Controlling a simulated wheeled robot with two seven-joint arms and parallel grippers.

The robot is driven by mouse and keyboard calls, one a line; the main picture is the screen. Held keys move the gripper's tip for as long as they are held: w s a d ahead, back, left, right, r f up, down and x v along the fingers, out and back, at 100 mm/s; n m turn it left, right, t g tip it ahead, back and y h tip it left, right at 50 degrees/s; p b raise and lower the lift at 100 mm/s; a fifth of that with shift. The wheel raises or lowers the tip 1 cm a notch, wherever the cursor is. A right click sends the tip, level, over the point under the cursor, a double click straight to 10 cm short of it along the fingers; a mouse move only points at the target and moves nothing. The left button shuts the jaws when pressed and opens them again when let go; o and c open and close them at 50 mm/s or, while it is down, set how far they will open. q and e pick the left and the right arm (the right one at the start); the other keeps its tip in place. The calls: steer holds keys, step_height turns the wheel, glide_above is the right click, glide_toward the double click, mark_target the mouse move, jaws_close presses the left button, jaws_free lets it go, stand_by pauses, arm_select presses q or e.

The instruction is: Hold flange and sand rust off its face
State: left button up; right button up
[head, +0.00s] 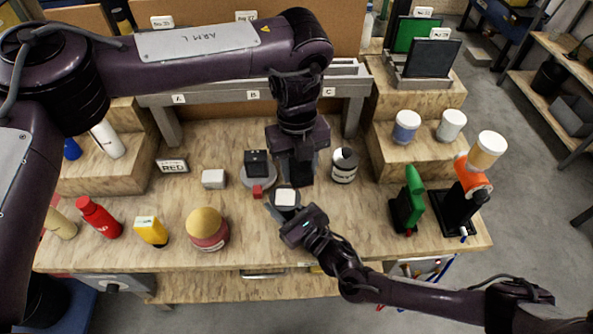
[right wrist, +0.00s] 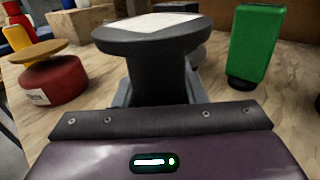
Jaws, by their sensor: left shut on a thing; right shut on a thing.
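A dark spool-shaped piece that looks like the flange has a round flat top with a pale square patch (head: 286,197). It also shows large and upright in the right wrist view (right wrist: 155,42). My right gripper (head: 290,212) is shut on its narrower neck from the front. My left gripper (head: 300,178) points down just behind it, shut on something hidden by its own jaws. I cannot tell whether any rust shows on the flange.
A red pot (head: 208,229), yellow bottle (head: 151,231) and green object (head: 413,193) stand farther out. The bench front middle is mostly clear.

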steer(key=o, duration=1.4)
steer(key=shift+c, duration=0.2)
steer(key=shift+s, duration=0.1)
steer(key=shift+s+d+f, duration=0.1)
steer(key=shift+s+d, duration=0.15)
steer(key=v, duration=1.1)
steer(key=shift+s, duration=0.15)
